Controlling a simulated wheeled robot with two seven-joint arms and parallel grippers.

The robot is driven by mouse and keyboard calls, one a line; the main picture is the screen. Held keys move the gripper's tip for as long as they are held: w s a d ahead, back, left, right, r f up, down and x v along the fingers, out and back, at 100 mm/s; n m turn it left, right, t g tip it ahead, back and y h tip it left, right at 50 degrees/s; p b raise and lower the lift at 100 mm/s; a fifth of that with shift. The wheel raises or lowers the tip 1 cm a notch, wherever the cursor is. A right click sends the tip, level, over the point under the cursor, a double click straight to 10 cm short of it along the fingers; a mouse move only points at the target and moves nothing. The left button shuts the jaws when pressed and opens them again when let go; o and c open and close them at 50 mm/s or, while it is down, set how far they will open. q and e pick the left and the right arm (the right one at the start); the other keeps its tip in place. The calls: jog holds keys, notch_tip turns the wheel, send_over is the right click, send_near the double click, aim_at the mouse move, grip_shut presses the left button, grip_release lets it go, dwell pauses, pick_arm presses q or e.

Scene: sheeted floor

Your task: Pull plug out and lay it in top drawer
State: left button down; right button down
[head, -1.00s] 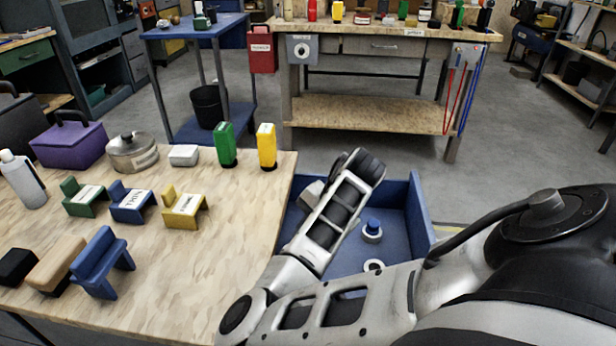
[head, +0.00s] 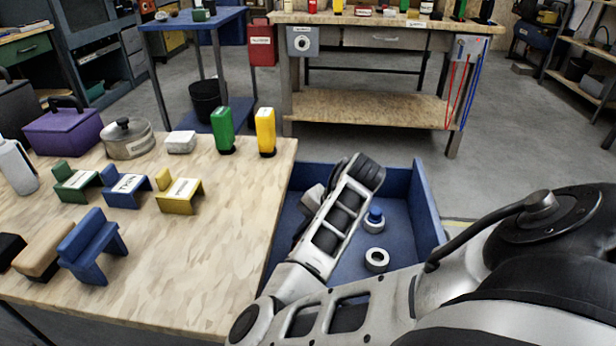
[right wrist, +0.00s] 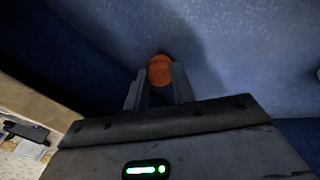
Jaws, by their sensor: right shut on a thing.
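My right gripper (right wrist: 160,84) is shut on a round orange thing, which looks like the plug (right wrist: 160,70), in the right wrist view. Only the rounded end of the plug shows between the two dark fingers. Below it is the blue floor of an open drawer (head: 400,236). In the head view my right arm reaches over this drawer at the right of the worktop and hides the plug and fingertips. I cannot tell whether the plug touches the drawer floor. My left gripper is not in view.
The drawer holds a white ring (head: 377,260) and a blue-topped piece with a pale collar (head: 374,219). The worktop (head: 200,240) beside it carries small coloured stands, a green bottle (head: 222,131), a yellow bottle (head: 265,132), a pot (head: 129,139) and a purple box (head: 64,131).

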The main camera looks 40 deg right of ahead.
pick_arm(q)
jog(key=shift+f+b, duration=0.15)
jog(key=shift+b, duration=0.15)
pick_arm(e)
jog(key=shift+f, duration=0.35)
jog(key=c, duration=1.1)
grip_release()
jog(key=shift+r, duration=0.15)
jog(key=p+v, duration=0.1)
jog(key=v, duration=0.2)
jog(key=shift+w+p, duration=0.15)
jog(key=shift+p, duration=0.15)
pick_arm(q)
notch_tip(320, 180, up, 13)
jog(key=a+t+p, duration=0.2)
jog(key=p, duration=0.7)
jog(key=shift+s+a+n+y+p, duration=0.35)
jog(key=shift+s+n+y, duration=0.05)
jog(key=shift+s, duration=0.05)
pick_arm(e)
jog(key=v, duration=1.2)
jog(key=shift+s+r, duration=0.2)
jog(key=shift+r, duration=0.1)
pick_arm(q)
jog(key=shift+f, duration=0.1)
pick_arm(e)
jog(key=shift+d, duration=0.15)
